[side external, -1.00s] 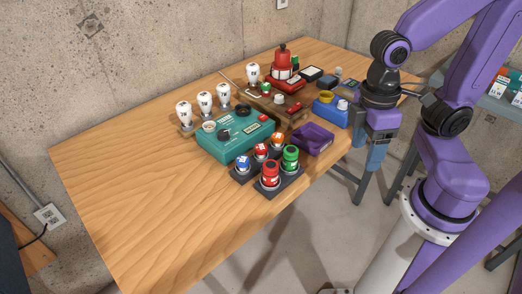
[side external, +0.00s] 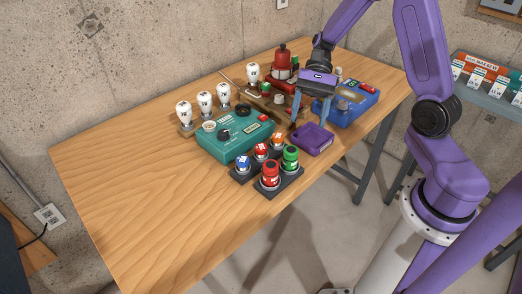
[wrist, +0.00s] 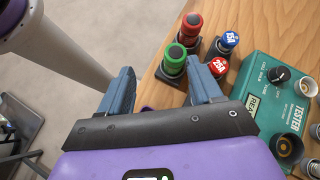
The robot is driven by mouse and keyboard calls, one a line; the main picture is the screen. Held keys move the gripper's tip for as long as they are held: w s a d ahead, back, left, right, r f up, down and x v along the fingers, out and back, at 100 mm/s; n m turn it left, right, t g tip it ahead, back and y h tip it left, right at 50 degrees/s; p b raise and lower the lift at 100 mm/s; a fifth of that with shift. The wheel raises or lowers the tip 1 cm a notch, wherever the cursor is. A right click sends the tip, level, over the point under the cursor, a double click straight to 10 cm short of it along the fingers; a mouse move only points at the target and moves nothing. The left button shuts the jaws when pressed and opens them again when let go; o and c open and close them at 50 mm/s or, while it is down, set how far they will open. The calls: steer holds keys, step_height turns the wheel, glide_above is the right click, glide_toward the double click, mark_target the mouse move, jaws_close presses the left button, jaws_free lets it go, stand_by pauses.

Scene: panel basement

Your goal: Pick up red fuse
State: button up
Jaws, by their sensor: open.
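A tall red fuse (side external: 270,174) with a dark top stands upright in a black holder block near the front edge of the table; the wrist view shows it (wrist: 190,28) at the top. A smaller red knob-like fuse (side external: 261,151), labelled 25A in the wrist view (wrist: 218,66), sits behind it. A tall green fuse (side external: 290,157), a blue-topped piece (side external: 243,162) and an orange-topped piece (side external: 278,142) stand around them. My gripper (side external: 309,121) is open and empty, fingers pointing down, above the purple tray and behind and right of the fuses.
The purple tray (side external: 324,149) lies right of the fuses. A teal tester box (side external: 235,143) stands left behind them, and a blue box (side external: 357,108) stands right of my gripper. White bulbs (side external: 184,110) stand farther back. The table's left side is clear.

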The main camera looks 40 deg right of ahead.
mark_target(264, 145)
steer(key=w+d+f+m+t+y, duration=0.2)
steer(key=w+d+m+t+y, duration=0.3)
steer(key=d+m, duration=0.3)
steer(key=shift+h, duration=0.4)
steer(key=x, duration=0.5)
steer(key=w+x, duration=0.1)
steer(key=x, duration=1.1)
steer(key=shift+w+a+r, duration=0.1)
steer(key=shift+w+a, duration=0.05)
steer(key=shift+w, duration=0.05)
steer(key=c, duration=1.1)
